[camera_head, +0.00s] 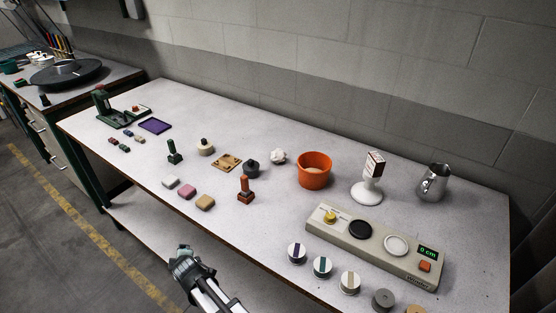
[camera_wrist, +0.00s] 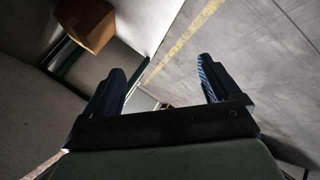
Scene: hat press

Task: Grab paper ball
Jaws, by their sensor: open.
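A small white crumpled paper ball (camera_head: 278,157) lies on the long grey table (camera_head: 330,250), just left of an orange bowl (camera_head: 314,172). My gripper (camera_head: 186,252) is low in the head view, in front of the table's near edge and well away from the ball. In the wrist view my gripper (camera_wrist: 165,85) has its two dark fingers spread apart with nothing between them. The paper ball does not show in the wrist view.
Near the ball stand a dark round stamp (camera_head: 251,169), a wooden tile (camera_head: 226,162) and an orange-brown stamp (camera_head: 245,190). A beige device with buttons (camera_head: 375,245), a white stand (camera_head: 367,192) and a metal pitcher (camera_head: 433,182) are to the right. A block wall runs behind.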

